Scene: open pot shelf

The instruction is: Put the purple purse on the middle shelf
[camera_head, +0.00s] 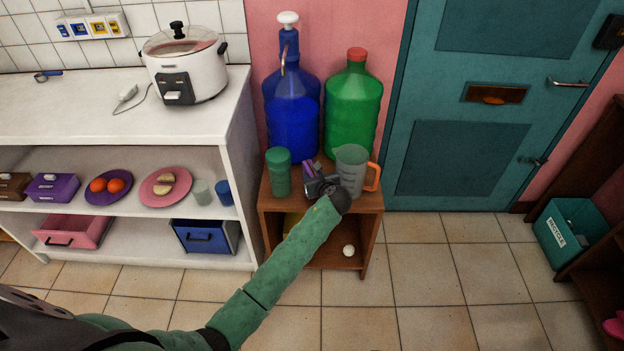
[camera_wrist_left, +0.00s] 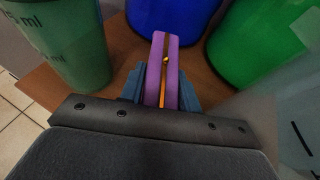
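The purple purse (camera_wrist_left: 157,72), with a yellow stripe and clasp, stands upright between the blue-grey fingers of my left gripper (camera_wrist_left: 160,88). The fingers lie against both its sides. In the head view the purse (camera_head: 307,170) shows as a small purple patch over the top of the small wooden stand, beside my left gripper (camera_head: 317,182). I cannot tell whether its base touches the wood. The white shelf unit (camera_head: 235,150) stands to the left, with a middle shelf (camera_head: 130,204) below its counter. My right gripper is not in view.
On the wooden stand (camera_head: 270,203) are a green cup (camera_head: 279,172), a measuring jug (camera_head: 350,168), and blue (camera_head: 292,105) and green (camera_head: 353,105) bottles behind. The middle shelf holds a purple box (camera_head: 53,188), plates and cups. A rice cooker (camera_head: 186,65) sits above.

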